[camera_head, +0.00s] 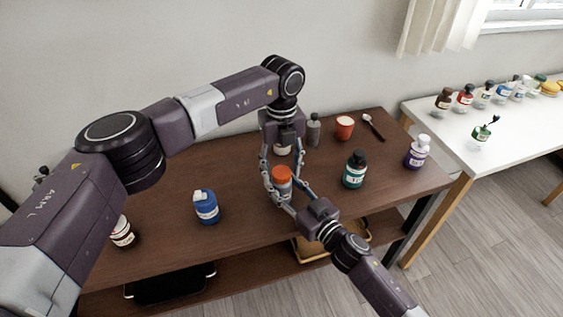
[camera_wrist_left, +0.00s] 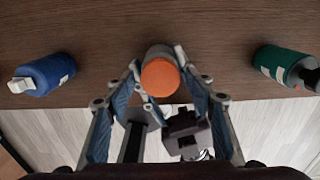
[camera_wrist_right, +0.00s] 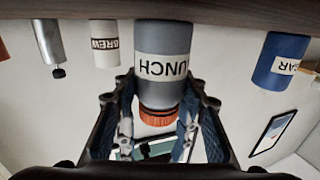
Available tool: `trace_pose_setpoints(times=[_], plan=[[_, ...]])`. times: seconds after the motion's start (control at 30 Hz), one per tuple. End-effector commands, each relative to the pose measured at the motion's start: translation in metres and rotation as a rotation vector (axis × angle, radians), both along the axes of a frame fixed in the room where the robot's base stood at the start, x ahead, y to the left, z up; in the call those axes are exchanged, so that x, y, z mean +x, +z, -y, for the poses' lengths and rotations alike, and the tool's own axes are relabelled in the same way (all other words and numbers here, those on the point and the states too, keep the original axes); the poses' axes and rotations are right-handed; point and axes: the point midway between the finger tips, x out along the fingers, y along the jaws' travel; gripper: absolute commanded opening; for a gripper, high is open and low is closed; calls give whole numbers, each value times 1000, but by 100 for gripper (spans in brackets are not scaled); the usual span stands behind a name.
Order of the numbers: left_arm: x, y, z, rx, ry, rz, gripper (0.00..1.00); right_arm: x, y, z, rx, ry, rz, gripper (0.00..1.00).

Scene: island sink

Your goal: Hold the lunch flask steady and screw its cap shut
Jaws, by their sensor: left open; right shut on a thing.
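The lunch flask (camera_wrist_right: 163,50) has a blue-grey body and a white label reading LUNCH; it stands upright on the brown table. Its orange cap (camera_head: 281,173) sits on top of the body; I cannot tell how tightly. The cap also shows in the left wrist view (camera_wrist_left: 160,77). My right gripper (camera_wrist_right: 160,88) is shut on the flask's body, below the cap. My left gripper (camera_head: 282,166) reaches down from above with open fingers on either side of the cap. Fingers partly hide the flask in the head view.
A blue bottle (camera_head: 206,207) stands left of the flask and a green bottle (camera_head: 354,170) right. A white BREW cup (camera_wrist_right: 105,45), grey bottle (camera_head: 313,131), red cup (camera_head: 344,127) and spoon (camera_head: 373,126) are behind. A purple bottle (camera_head: 417,153) stands near the right edge.

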Motion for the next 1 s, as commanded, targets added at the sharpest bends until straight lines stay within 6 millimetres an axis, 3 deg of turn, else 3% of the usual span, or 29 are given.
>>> trace_pose_setpoints(times=[0.2,0.6,0.77,1.0], plan=[[0,0,0,0,0,0,48,0,0,0,0,0,0,0],[0,0,0,0,0,0,6,0,0,0,0,0,0,0],[0,0,0,0,-68,0,6,0,0,0,0,0,0,0],[1,0,0,-1,-451,2,6,0,0,0,-1,-1,-1,0]])
